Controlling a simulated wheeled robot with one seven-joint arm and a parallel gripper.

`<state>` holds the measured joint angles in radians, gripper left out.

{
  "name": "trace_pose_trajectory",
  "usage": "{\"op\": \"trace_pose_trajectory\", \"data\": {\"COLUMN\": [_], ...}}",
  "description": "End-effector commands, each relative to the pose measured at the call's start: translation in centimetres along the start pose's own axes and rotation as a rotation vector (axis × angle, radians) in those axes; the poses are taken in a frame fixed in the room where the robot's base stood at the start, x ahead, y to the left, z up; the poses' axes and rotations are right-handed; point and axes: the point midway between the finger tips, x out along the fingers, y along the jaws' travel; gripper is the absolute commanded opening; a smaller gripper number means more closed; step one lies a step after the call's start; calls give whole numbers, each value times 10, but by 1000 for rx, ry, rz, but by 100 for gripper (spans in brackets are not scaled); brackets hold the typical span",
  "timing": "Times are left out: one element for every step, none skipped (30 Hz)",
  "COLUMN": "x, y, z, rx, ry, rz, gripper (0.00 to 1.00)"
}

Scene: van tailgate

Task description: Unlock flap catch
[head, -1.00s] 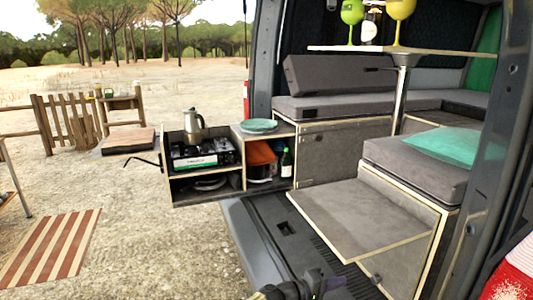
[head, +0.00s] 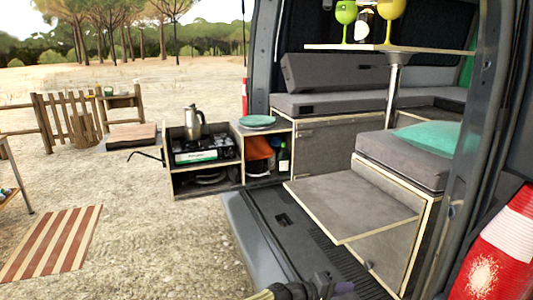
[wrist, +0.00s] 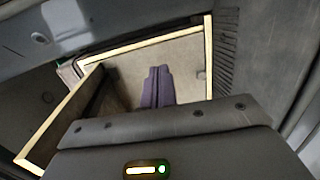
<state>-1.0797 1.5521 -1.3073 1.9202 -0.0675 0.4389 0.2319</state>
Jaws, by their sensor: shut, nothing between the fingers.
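The grey flap (head: 345,205) with pale edges stands out level from the bench box below the seat cushion in the head view. A small dark round knob (head: 370,265), which looks like the catch, sits on the box's front panel below the flap. In the wrist view, my gripper (wrist: 158,72) has its two dark purple fingers side by side, shut and empty, in front of a grey pale-edged panel. A small round fitting (wrist: 201,75) lies on that panel to the right of the fingertips, apart from them. I cannot tell if it is the same knob.
A pale-edged board (wrist: 65,120) stands left of the fingers in the wrist view. In the head view, the van's door pillar (head: 465,170) and a red and white object (head: 500,250) are at right. A kitchen box (head: 205,180) with stove stands left.

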Motion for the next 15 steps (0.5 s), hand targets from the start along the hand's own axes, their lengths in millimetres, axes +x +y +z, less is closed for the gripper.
{"op": "trace_pose_trajectory", "data": {"x": [3,6,8,10,12,16,18,20,23,25,27,30,32,35,37], "y": [-3,-4,-6,-9,-11,-14,-16,-19,-22,-25,-28,-32,-36,-40,-45], "z": [5,8,11,15,18,23,27,31,37,42,46,54,60,67,76], "rx": [3,3,5,6,7,9,10,11,14,16,19,23,27,33,40], "ry": [-15,-24,-36,-47,-57,-72,-84,-96,-114,-128,-142,-165,-183,-202,-229], "rz": [-22,-35,-51,-66,-82,-103,-120,-138,-164,-185,-208,-242,-269,-300,-345], "gripper": [0,0,0,0,0,0,0,0,0,0,0,0,0,0,0]}}
